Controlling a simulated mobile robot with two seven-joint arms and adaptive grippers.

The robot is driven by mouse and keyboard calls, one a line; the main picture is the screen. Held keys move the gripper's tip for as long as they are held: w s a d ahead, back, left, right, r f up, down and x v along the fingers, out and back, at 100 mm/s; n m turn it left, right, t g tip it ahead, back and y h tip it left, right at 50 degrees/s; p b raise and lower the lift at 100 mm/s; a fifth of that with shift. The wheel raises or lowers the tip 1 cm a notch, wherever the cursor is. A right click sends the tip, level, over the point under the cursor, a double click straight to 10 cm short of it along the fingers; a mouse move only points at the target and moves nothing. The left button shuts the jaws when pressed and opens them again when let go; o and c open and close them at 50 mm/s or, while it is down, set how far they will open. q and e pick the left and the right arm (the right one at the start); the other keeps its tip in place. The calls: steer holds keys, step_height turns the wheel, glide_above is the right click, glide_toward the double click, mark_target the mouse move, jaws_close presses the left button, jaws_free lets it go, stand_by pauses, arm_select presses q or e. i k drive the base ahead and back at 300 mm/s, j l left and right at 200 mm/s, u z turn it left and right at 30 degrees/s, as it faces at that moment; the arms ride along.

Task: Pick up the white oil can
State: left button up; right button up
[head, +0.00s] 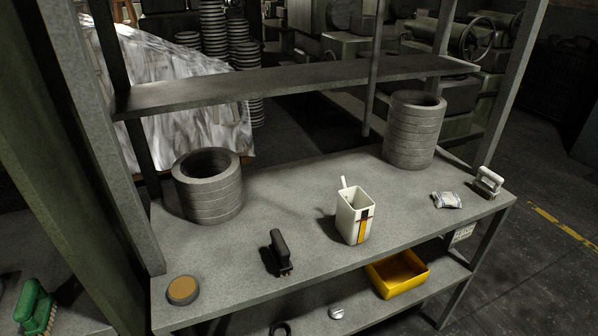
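A white can (346,217) stands upright on the grey shelf top, right of the middle. It is box-shaped with an open-looking top, a short white stub rising at its back left, and a dark and orange stripe down one side. It looks like the white oil can. Nothing touches it, and its front is unobstructed. Neither of my grippers is in the head view.
A yellow bin (398,274) sits below.

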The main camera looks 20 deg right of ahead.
mark_target(355, 209)
steer(key=l+z, duration=0.15)
steer(key=z, duration=0.25)
steer(key=l+z, duration=0.15)
steer(key=z, duration=0.2)
steer(key=k, duration=0.05)
